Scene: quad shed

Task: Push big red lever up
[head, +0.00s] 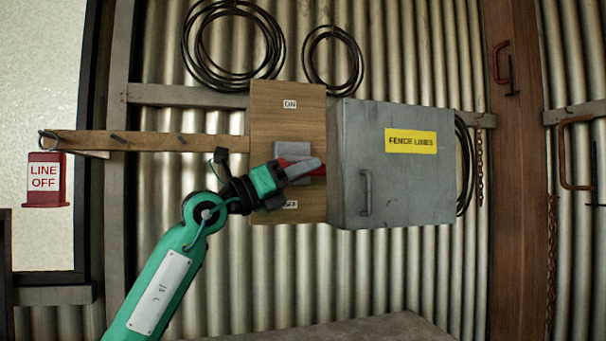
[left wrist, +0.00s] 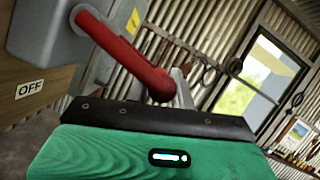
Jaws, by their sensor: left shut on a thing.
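The big red lever (head: 316,168) is mounted on a grey switch box (head: 287,150) on a wooden board (head: 268,104). The board has an ON label (head: 290,104) above and an OFF label (head: 291,205) below, partly covered by my gripper. In the left wrist view the red lever (left wrist: 125,52) runs from its pivot on the grey box (left wrist: 40,32) out to the gripper. My left gripper (head: 305,171) is shut on the lever near its free end and hides much of it in the head view. The OFF label (left wrist: 29,88) shows beside it. My right gripper is not in view.
A grey FENCE LINES cabinet (head: 390,190) stands out from the wall just right of the board. A peg rail (head: 160,141) and a red LINE OFF tag (head: 44,181) are on the left. Black hose coils (head: 232,84) hang above.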

